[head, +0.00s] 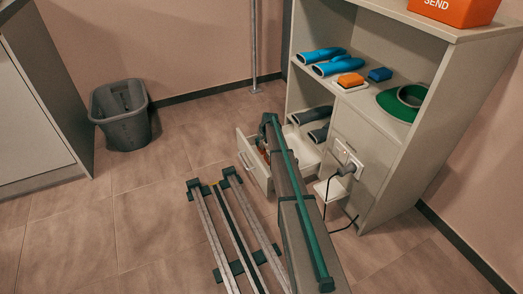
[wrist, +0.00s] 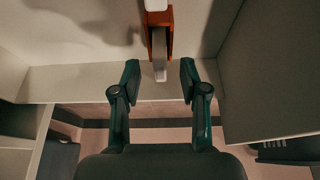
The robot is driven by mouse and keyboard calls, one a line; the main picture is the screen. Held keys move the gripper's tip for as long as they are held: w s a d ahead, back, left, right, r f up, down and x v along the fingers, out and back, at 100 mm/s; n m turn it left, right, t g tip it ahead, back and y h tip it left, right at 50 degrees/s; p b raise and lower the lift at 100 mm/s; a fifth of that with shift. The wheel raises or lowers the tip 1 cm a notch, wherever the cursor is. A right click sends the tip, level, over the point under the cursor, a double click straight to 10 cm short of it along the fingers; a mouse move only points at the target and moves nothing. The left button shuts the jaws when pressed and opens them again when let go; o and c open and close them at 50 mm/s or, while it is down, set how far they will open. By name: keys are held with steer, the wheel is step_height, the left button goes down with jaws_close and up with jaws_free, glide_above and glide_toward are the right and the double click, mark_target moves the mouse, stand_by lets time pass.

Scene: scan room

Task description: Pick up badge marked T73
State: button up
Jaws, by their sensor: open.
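No badge with a readable T73 mark shows in either view. In the wrist view, a narrow orange-red object (wrist: 170,42) with pale grey parts lies inside a light drawer (wrist: 75,83). Whether it is the badge I cannot tell. My gripper (wrist: 159,80) is open, its dark green fingers apart on either side of the object's near end. Nothing is clearly held, and contact cannot be judged. In the head view the open drawer (head: 258,178) juts from the cabinet, with a bit of red inside. My arm covers much of it, and the gripper is hidden there.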

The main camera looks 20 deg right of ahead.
steer(key=shift+x, duration=0.95)
steer(key=shift+r, duration=0.1)
jaws_close()
